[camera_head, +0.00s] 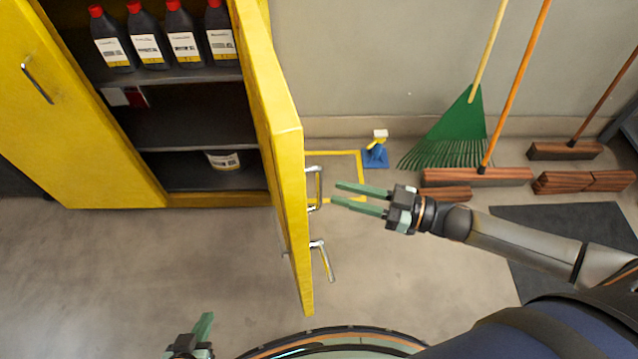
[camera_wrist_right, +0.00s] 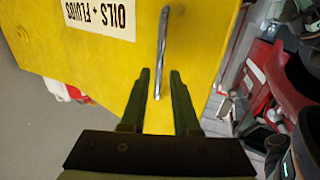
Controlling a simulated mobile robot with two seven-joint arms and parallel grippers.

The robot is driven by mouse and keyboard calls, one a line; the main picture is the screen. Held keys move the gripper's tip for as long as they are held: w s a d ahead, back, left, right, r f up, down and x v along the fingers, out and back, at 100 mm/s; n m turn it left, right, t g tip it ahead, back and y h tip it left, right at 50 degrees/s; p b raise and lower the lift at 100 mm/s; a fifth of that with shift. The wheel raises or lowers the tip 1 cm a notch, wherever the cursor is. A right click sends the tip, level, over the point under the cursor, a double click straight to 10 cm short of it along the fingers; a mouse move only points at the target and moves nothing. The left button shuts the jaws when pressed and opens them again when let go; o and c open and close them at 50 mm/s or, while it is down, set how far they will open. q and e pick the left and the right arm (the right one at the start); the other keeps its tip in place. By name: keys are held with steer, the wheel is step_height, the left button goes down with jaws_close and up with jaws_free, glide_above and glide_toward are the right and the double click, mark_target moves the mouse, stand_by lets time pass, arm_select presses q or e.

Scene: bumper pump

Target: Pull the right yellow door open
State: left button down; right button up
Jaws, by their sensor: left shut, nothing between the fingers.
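The right yellow door (camera_head: 285,150) stands swung open, seen nearly edge-on in the head view. A metal bar handle (camera_head: 319,185) is on its right-hand face, and a second, lever-like metal piece (camera_head: 324,262) is lower down. My right gripper (camera_head: 334,193) is open, with its fingertips a little right of the bar handle. In the right wrist view, the handle (camera_wrist_right: 161,50) lines up between the open fingers (camera_wrist_right: 159,75) in front of the yellow door face (camera_wrist_right: 110,65). My left gripper (camera_head: 205,325) is shut and empty at the bottom, partly cut off.
The yellow cabinet's left door (camera_head: 75,110) is also open. Black bottles with red caps (camera_head: 182,40) stand on the top shelf, and a white-labelled container (camera_head: 222,160) sits lower. A green rake (camera_head: 455,130) and brooms (camera_head: 475,177) lean at the right wall. Floor before the cabinet is clear.

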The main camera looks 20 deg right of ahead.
mark_target(320, 187)
steer(key=x, duration=0.5)
steer(key=shift+w+a, duration=0.2)
steer(key=shift+a, duration=0.1)
steer(key=shift+c, duration=0.4)
jaws_close()
stand_by(0.7)
